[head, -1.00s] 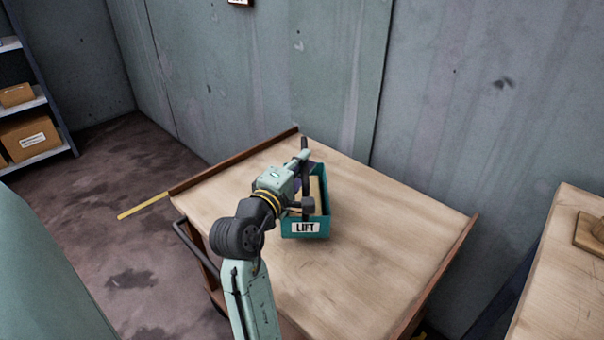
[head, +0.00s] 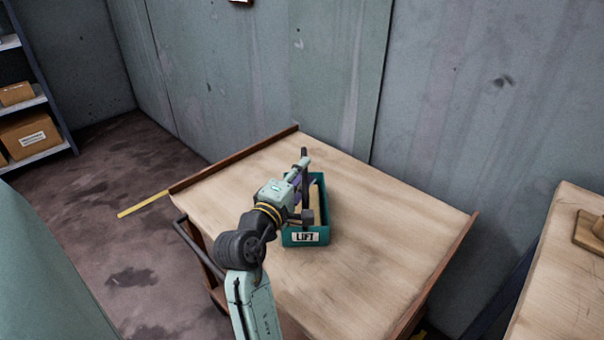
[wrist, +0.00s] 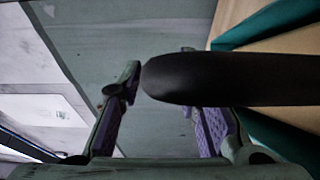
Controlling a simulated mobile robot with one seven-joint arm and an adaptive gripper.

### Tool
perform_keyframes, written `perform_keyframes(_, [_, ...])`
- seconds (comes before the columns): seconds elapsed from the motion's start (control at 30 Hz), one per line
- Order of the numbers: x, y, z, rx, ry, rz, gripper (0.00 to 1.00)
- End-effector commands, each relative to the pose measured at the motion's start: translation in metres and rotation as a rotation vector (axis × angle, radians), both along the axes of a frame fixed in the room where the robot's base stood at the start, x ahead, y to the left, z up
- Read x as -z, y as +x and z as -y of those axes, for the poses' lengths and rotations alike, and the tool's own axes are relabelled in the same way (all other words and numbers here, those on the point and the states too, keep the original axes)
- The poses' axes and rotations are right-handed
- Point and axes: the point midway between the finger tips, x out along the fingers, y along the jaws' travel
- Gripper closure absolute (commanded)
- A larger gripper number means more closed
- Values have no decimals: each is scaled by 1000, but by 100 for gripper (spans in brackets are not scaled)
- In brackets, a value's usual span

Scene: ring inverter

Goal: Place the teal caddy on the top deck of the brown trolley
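The teal caddy (head: 326,224), with a "LIFT" label on its near side, is over the middle of the trolley's wooden top deck (head: 400,215). It looks upright and low; whether it touches the deck is hard to tell. Its dark handle (wrist: 240,80) crosses the wrist view and hides part of one finger. My gripper (wrist: 160,100) reaches in from the left at handle height. Its two fingers with purple pads stand apart, with no clear squeeze on the handle. In the head view, my gripper (head: 298,186) hides part of the caddy.
The trolley has brown raised edges (head: 240,158) and a dark push handle (head: 193,245). Bare deck lies around the caddy. A grey wall stands behind. Another wooden surface (head: 560,270) is at right, and a shelf with boxes (head: 30,135) is at far left.

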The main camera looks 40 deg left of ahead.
Motion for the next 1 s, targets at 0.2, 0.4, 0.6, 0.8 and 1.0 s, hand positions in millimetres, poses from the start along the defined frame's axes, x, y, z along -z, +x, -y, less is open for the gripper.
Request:
perform_keyframes(0.2, [0, 0, 0, 0, 0, 0, 67])
perform_keyframes(0.4, [-2, -8, 1, -2, -1, 1, 67])
perform_keyframes(0.6, [-1, -46, 9, -3, 0, 2, 67])
perform_keyframes(0.8, [-2, -87, 19, -3, 1, 1, 67])
perform_keyframes(1.0, [-2, -111, 25, -2, 0, 1, 67])
